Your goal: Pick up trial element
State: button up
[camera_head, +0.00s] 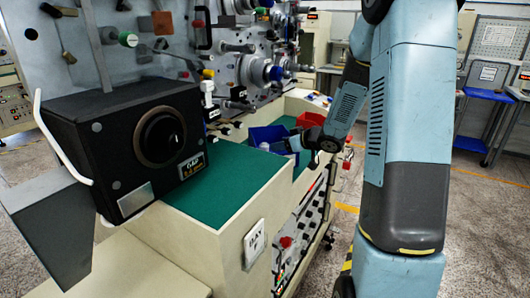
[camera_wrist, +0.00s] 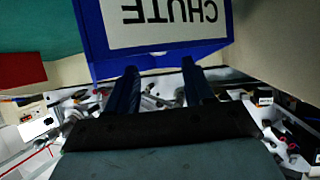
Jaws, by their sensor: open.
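I cannot tell for certain which item is the trial element; none stands out between my fingers. My gripper (camera_wrist: 158,72) shows in the wrist view with its two dark fingers apart and nothing seen between them. The fingertips are at the lower edge of a blue bin (camera_wrist: 220,48) with a white label reading CHUTE, upside down in this view; I cannot tell whether they touch it. In the head view the end of my arm reaches left to the blue bin (camera_head: 262,134), and the fingers are not clear there. A small pale item (camera_head: 293,144) shows beside the bin.
A green mat (camera_head: 222,187) covers the bench top. A black box with a dial (camera_head: 130,145) stands at left. A red bin (camera_head: 311,118) is behind the blue one. The bench front (camera_head: 308,225) carries knobs and fittings. Open floor lies at right.

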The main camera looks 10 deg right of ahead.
aim_at(265, 145)
jog(key=shift+x, duration=3.8)
jog(key=shift+w+d+r, duration=0.1)
jog(key=shift+w+r, duration=0.05)
jog(key=shift+r, duration=0.05)
jog(key=c, duration=0.8)
jog(key=shift+r, duration=0.1)
